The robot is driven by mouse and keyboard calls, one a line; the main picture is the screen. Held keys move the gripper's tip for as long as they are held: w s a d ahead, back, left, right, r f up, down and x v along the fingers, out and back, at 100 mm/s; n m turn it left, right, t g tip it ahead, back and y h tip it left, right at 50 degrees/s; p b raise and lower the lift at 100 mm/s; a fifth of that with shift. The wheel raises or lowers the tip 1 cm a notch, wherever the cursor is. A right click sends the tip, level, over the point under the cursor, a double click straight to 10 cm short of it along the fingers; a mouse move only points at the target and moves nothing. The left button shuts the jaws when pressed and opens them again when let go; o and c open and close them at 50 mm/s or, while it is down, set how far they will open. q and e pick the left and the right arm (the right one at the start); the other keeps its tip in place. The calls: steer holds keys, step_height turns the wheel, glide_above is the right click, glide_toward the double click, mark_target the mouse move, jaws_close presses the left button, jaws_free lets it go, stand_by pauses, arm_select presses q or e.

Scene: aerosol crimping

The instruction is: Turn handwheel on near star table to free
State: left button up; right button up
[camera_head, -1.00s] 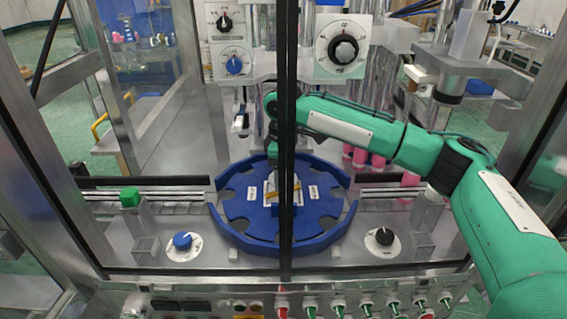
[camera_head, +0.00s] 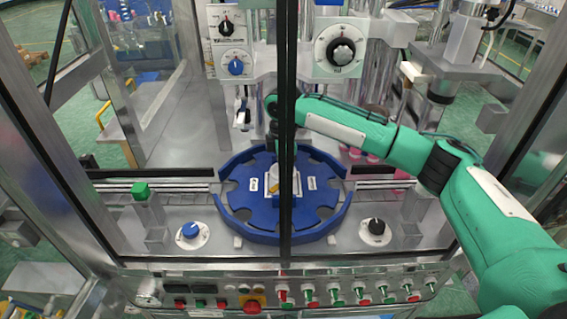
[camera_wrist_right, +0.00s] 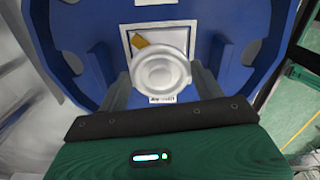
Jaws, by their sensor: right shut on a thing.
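The near star table (camera_head: 238,212) is a blue notched disc in the middle of the head view, partly hidden by a dark upright bar. At its centre is a white plate with a yellow pointer (camera_head: 273,187). In the right wrist view the round pale handwheel (camera_wrist_right: 161,72) sits over this plate, with the yellow pointer (camera_wrist_right: 139,41) at its upper left. My right gripper (camera_wrist_right: 160,84) has a finger on each side of the handwheel and is shut on it. In the head view my right gripper (camera_head: 274,152) is small and partly hidden. My left gripper is not in view.
A blue knob (camera_head: 190,231) and a black knob (camera_head: 376,227) flank the star table. A control panel with several buttons (camera_head: 253,306) runs along the front. Dials (camera_head: 341,52) hang above. Pink cans (camera_head: 372,158) stand behind my right arm. The dark upright bar (camera_head: 287,120) crosses the middle.

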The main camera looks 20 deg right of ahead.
steer(key=o, duration=1)
steer(key=shift+c, duration=0.2)
step_height(320, 180, up, 14)
steer(key=b, duration=0.2)
steer(key=shift+b, duration=0.35)
steer(key=shift+f, duration=0.1)
